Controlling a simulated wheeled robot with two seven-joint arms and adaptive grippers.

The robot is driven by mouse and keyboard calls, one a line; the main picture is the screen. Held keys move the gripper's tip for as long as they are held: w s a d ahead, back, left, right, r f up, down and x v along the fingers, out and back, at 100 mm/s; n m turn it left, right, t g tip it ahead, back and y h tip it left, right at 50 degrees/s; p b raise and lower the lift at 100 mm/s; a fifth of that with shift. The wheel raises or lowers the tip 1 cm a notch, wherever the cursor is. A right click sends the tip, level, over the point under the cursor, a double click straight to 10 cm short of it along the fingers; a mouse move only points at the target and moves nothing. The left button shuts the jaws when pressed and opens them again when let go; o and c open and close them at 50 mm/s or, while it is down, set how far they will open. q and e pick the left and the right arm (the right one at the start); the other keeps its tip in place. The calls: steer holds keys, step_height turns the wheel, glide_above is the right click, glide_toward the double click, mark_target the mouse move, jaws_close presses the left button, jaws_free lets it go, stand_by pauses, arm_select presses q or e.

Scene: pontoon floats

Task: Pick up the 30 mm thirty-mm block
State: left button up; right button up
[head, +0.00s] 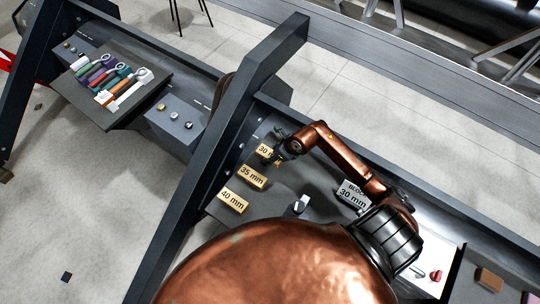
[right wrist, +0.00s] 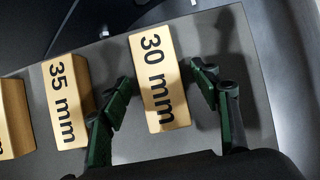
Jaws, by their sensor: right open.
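The 30 mm block (head: 264,151) is a tan wooden block with black lettering at the far end of a row on the grey bench. In the right wrist view the block (right wrist: 157,80) lies between the two green-padded fingers of my right gripper (right wrist: 162,88). The fingers are open, with a visible gap on each side of the block. In the head view my right gripper (head: 283,142) is at the block and covers part of its right end. My left gripper is not in view.
A 35 mm block (head: 252,176) and a 40 mm block (head: 233,202) stand in the same row. A label card (head: 352,195) reads "BLOCK 30 mm". A dark upright beam (head: 235,115) stands left of the blocks. A tray of coloured tools (head: 112,82) is farther left.

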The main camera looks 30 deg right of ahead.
steer(key=shift+c, duration=0.7)
steer(key=c, duration=1.1)
steer(key=shift+c, duration=0.3)
steer(key=shift+r, duration=0.1)
